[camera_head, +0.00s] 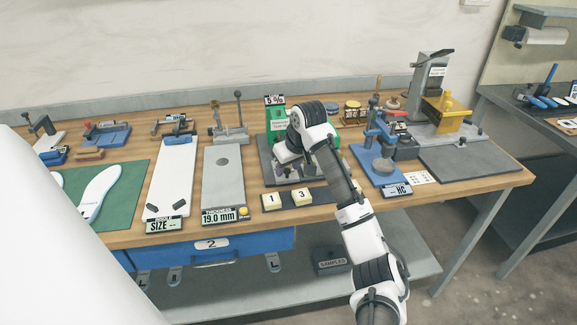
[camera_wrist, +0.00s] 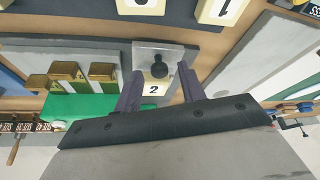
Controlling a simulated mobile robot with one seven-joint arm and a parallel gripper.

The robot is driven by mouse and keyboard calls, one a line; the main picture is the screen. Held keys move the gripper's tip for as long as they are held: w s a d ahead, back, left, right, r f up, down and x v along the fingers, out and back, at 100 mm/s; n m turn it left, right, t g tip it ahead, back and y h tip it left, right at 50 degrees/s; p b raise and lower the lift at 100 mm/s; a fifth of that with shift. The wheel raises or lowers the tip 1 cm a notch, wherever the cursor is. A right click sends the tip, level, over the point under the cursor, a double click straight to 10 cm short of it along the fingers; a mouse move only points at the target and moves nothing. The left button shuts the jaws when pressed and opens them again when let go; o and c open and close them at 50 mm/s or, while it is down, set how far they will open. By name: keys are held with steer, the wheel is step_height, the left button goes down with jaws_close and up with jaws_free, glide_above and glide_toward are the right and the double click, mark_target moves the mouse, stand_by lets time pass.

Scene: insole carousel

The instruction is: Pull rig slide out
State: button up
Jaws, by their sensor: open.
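The rig with a green upright (camera_head: 277,122) and a dark base stands mid-bench in the head view, partly hidden by my arm. In the wrist view, a grey metal plate (camera_wrist: 172,50) with a black knob (camera_wrist: 158,68) looks like the rig slide. A pale tile marked 2 (camera_wrist: 153,90) lies by the knob. My gripper (camera_wrist: 160,80) is open, its two dark fingers on either side of the knob and tile. I cannot tell whether they touch. In the head view my gripper (camera_head: 291,168) is low over the rig's base, mostly behind my wrist.
Tiles marked 1 (camera_head: 271,201) and 3 (camera_head: 301,196) sit on a dark strip before the rig. A grey thickness plate (camera_head: 223,175) lies left. A blue fixture (camera_head: 382,152) stands close on the right. Brass blocks (camera_wrist: 102,73) are beside the fingers.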

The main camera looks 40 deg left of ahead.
steer(key=b+v, duration=0.1)
steer(key=v, duration=1.2)
steer(key=shift+r+b, duration=0.3)
steer(key=shift+b, duration=0.1)
steer(key=shift+d, duration=0.15)
